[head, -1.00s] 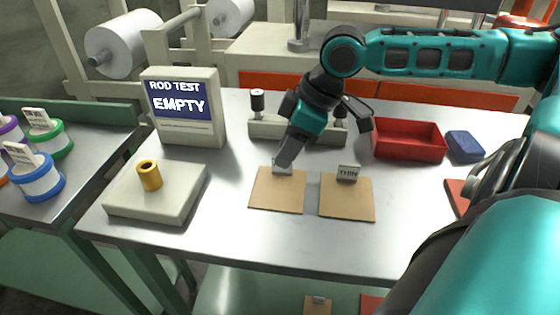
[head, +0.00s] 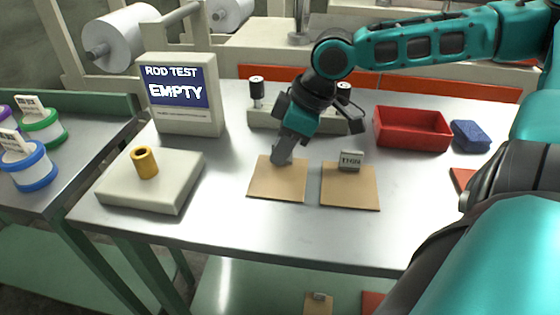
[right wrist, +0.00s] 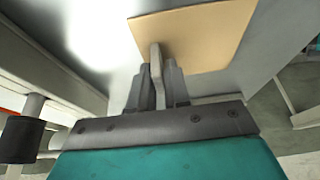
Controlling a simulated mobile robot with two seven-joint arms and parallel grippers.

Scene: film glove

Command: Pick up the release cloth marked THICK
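Two tan square release cloths lie side by side on the grey metal table (head: 225,225). The right cloth (head: 350,192) has a small upright tag (head: 351,160) that appears to read THIN. The left cloth (head: 276,183) lies flat, its tag mostly hidden behind my right gripper (head: 282,157), so its lettering cannot be read. In the right wrist view, that gripper's fingers (right wrist: 158,88) stand close together on both sides of the left cloth's tag (right wrist: 156,62) and look shut on it. The cloth (right wrist: 205,35) spreads out beyond them. My left gripper is out of view.
A red tray (head: 415,141) and a blue block (head: 470,136) are at the right. A ROD TEST screen (head: 185,95) reads EMPTY, behind a pale base (head: 150,185) with a brass cylinder (head: 145,162). A low fixture with black knobs (head: 257,90) stands behind the gripper.

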